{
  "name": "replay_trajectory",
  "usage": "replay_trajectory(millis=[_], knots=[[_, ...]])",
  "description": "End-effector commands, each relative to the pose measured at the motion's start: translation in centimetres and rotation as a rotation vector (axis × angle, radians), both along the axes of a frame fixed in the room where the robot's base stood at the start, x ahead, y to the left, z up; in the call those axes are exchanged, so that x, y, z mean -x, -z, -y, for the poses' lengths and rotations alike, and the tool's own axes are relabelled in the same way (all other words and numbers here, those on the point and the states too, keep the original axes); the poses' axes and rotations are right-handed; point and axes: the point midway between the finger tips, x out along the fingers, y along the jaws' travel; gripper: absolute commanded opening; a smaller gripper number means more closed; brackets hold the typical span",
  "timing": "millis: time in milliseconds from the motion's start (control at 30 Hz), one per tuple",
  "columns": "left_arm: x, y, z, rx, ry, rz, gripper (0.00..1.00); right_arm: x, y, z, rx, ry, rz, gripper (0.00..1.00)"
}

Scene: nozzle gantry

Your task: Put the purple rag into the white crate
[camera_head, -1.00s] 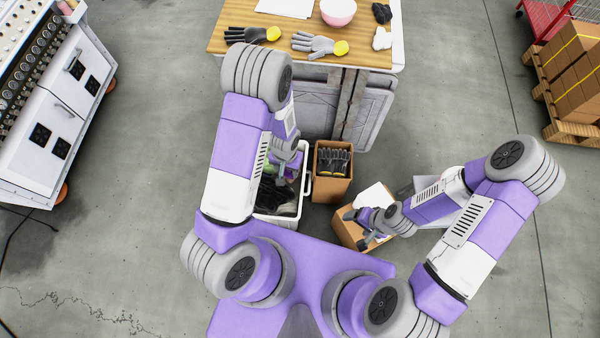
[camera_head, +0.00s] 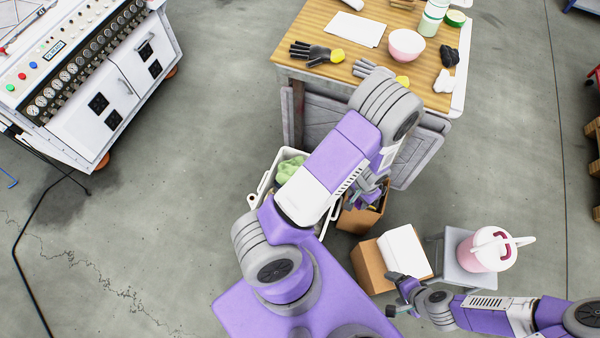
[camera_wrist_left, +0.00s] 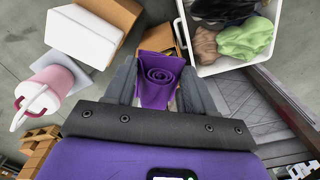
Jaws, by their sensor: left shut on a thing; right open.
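My left gripper (camera_wrist_left: 158,92) is shut on the purple rag (camera_wrist_left: 161,75), a rolled cloth with its spiral end showing between the fingers. In the head view my left gripper (camera_head: 368,194) is largely hidden by its own arm, above a small cardboard box and to the right of the white crate. The white crate (camera_head: 262,186) stands on the floor, partly covered by my left arm. In the left wrist view its rim (camera_wrist_left: 184,40) is at the top right, with green, brown and dark cloths inside. My right gripper (camera_head: 393,293) is open and empty, beside a cardboard box at the lower right.
The small cardboard box (camera_head: 352,221) stands right of the crate. Another cardboard box (camera_head: 371,268) has a white top piece. A pink and white jug (camera_head: 482,250) stands on a grey stool. The wooden-topped workbench (camera_head: 340,75) with gloves and a bowl rises behind.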

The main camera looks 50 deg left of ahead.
Motion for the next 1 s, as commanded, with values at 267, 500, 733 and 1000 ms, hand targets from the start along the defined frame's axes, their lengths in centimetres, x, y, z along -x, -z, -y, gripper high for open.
replay_trajectory(millis=[267,500,733,1000], knots=[[-1.5,3.1,-1.5,0.001,-0.008,0.000,0.20,0.0,1.9,0.0,0.000,0.000,0.000,0.80],[-4.1,9.1,-4.6,0.002,-0.020,-0.001,0.20,0.0,5.3,0.0,0.000,0.000,0.000,0.80],[-7.1,18.9,-11.0,0.005,-0.053,-0.002,0.20,0.0,10.9,0.0,0.000,0.000,0.000,0.80],[-8.1,27.6,-18.5,0.003,-0.097,0.000,0.20,0.0,15.7,0.0,0.000,0.000,0.000,0.80]])
